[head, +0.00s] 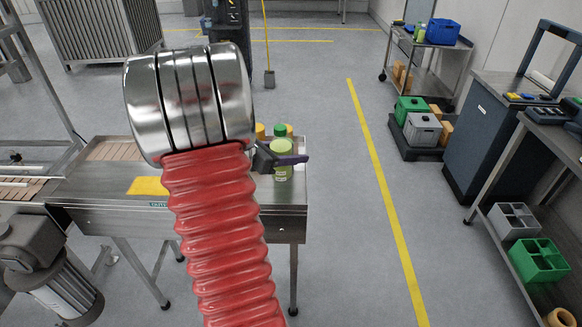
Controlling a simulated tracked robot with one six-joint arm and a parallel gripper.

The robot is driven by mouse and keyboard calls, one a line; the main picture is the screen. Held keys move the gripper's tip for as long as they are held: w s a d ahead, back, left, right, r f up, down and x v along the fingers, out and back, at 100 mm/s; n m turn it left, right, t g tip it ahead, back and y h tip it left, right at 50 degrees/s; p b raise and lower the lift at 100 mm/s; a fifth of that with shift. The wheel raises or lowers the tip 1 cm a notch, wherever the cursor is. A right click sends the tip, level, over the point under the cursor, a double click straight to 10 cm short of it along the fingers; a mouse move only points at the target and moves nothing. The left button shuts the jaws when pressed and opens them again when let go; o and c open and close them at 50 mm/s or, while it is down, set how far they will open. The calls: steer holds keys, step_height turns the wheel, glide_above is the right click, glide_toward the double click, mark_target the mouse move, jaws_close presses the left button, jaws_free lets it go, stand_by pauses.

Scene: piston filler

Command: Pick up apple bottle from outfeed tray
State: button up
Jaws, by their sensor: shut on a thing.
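The apple bottle (283,173), which looks light green with a pale green cap, stands near the right end of the steel outfeed tray (100,186). My gripper (285,160), dark with a purplish finger, is shut on it at its upper part. I cannot tell whether the bottle's base touches the tray. My red ribbed arm and its metal end hide much of the tray and part of the gripper. Just behind are a bottle with a darker green cap (280,130) and one with an orange-yellow cap (260,131), both partly hidden.
A yellow patch (148,186) lies on the tray. A motor unit (45,265) stands at the lower left. Right of the tray, the floor is clear to a yellow line (382,185). Beyond are a cart with a blue crate (443,32), coloured bins (422,129) and a console (500,135).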

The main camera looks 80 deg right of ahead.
step_height(320, 180, up, 9)
stand_by(0.3)
stand_by(0.5)
